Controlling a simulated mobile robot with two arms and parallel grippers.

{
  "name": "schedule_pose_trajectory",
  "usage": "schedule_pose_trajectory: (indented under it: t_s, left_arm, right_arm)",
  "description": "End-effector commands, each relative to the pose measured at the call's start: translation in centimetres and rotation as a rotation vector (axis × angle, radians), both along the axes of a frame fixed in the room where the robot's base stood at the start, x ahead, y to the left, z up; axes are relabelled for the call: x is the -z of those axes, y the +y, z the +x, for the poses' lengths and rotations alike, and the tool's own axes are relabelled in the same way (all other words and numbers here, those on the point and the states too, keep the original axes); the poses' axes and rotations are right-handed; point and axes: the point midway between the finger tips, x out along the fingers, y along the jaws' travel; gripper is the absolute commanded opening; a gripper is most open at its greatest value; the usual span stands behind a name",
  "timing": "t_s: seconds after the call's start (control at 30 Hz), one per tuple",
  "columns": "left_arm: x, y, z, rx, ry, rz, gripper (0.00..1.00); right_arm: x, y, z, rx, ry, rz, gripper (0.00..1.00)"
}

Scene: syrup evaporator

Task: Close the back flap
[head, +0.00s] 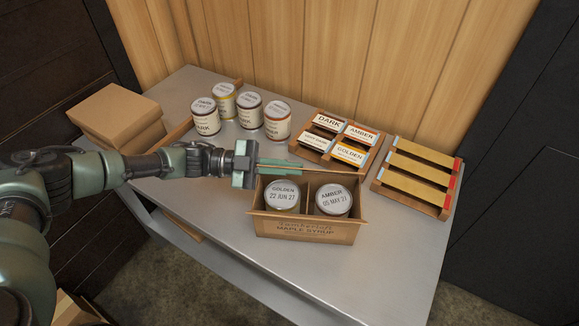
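A cardboard maple syrup carton (305,229) stands on the table with its top open. Two jars sit in it side by side, a GOLDEN jar (283,196) on the left and an AMBER jar (333,200) on the right, with a divider between them. The back flap (325,172) shows as a thin strip along the carton's far edge, standing up or leaning back; its exact angle is hard to tell. My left gripper (300,165) reaches in from the left, its fingers close together and empty, at the back flap's left part. Whether they touch it is unclear. My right gripper is out of view.
Several labelled jars (250,112) stand behind my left arm. A rack of label cards (337,140) and a wooden rack with yellow strips (415,178) are at the back right. A closed cardboard box (117,115) is at the left. The grey table (390,260) is clear at front right.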

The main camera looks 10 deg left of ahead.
Motion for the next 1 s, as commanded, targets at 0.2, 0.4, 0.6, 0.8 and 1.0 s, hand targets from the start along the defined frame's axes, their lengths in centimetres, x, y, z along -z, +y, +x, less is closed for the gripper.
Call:
schedule_pose_trajectory:
  t_s: [0.2,0.4,0.6,0.8,1.0]
  left_arm:
    - [0.0,0.0,0.0,0.0,0.001,0.0,0.0]
    - [0.7,0.0,-0.4,-0.001,-0.08,0.008,0.0]
    - [1.4,-0.1,-1.0,0.0,-0.271,0.029,0.0]
    - [1.4,-0.1,-1.2,0.001,-0.367,0.044,0.0]
    - [1.3,-0.1,-1.2,0.001,-0.37,0.044,0.0]
  right_arm:
    - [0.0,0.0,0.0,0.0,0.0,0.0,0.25]
    - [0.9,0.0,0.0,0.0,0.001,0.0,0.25]
    - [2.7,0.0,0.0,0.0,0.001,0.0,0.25]
    - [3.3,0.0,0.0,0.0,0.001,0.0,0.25]
    - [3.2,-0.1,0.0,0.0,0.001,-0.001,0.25]
